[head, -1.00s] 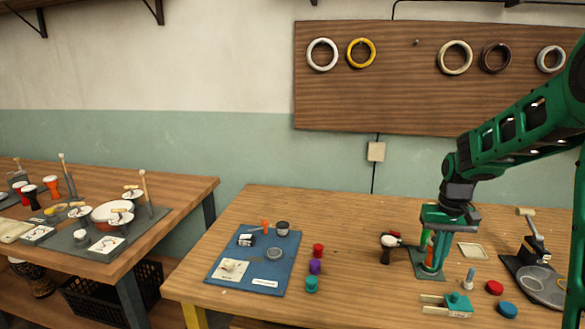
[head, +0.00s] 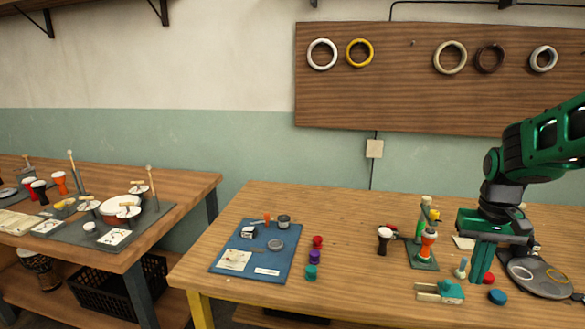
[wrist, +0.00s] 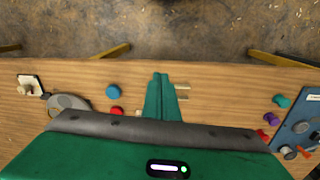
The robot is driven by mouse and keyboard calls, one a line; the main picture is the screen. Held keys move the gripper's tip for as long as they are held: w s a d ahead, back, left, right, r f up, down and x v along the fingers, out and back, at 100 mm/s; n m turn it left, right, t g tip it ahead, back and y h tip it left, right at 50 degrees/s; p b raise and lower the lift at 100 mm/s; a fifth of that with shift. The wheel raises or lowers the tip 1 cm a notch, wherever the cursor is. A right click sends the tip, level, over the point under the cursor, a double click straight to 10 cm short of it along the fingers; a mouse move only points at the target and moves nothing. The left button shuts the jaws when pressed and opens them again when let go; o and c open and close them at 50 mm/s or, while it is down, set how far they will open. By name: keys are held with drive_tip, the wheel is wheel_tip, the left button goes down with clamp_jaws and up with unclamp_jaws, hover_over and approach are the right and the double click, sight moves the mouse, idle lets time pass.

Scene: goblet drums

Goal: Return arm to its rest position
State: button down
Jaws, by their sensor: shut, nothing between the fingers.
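My gripper (head: 482,262) is green and hangs over the right part of the wooden workbench (head: 355,225) in the head view. Its two fingers (wrist: 161,98) lie together in the wrist view, shut with nothing held. A small orange-and-white goblet drum (head: 428,243) stands on a green stand just left of the gripper. A dark goblet drum with a white top (head: 384,240) stands farther left. The gripper is apart from both drums. My arm reaches in from the right edge.
A teal clamp-like block (head: 440,291) and a blue disc (head: 497,297) lie near the front edge. A grey round plate (head: 540,277) is at the right. A blue mat (head: 257,250) with small parts lies left.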

drive_tip(key=s+m, duration=0.2)
drive_tip(key=s, duration=2)
drive_tip(key=shift+s+a+r+m+y, duration=0.2)
drive_tip(key=shift+a+r+m+y, duration=0.1)
drive_tip(key=shift+r+m, duration=0.1)
